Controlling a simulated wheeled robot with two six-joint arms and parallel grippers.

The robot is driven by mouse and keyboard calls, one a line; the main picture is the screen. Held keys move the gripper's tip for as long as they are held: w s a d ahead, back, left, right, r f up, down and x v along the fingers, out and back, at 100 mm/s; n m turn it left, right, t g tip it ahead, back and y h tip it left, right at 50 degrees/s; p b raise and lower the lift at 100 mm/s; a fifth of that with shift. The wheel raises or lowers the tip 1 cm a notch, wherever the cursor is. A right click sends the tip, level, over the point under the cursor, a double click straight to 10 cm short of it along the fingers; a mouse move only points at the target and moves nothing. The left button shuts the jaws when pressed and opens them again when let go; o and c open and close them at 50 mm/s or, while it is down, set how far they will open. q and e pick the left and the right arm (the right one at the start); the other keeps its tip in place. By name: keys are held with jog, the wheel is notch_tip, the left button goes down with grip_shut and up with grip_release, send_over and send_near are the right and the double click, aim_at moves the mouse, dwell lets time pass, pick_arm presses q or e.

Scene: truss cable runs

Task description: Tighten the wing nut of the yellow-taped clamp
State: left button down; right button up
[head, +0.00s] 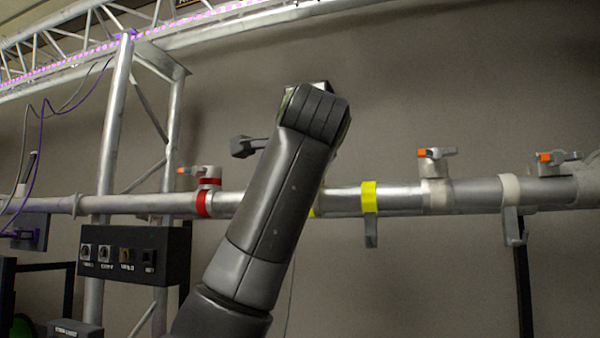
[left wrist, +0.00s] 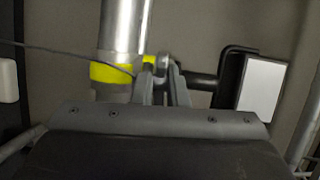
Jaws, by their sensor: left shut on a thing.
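A horizontal silver pipe (head: 335,202) carries the yellow-taped clamp, which my left arm (head: 275,210) mostly hides in the head view. Only a sliver of yellow tape (head: 313,212) shows beside the arm. In the left wrist view the yellow tape (left wrist: 112,73) wraps the pipe, and the wing nut (left wrist: 163,66) sits just right of it. My left gripper (left wrist: 164,84) has its two fingers around the wing nut and is shut on it. The fingers hide part of the nut. My right gripper is in neither view.
A second yellow band (head: 370,197) with a hanging bracket sits right of the arm. A red-taped clamp (head: 208,183) is at left, and clamps with orange-tipped handles (head: 435,165) at right. A black switch box (head: 134,255) hangs below the pipe. A thin cable (left wrist: 70,55) crosses the wrist view.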

pick_arm(q)
jog(key=shift+f+m, duration=0.15)
jog(key=shift+m, duration=0.35)
jog(key=c, duration=1.4)
grip_release()
jog(key=shift+c, duration=0.2)
jog(key=s+d+b, duration=0.1)
jog(key=s+b, duration=0.6)
jog(key=s, duration=1)
jog(key=shift+s+d+b, duration=0.2)
jog(key=shift+d+b, duration=0.05)
jog(key=shift+b, duration=0.1)
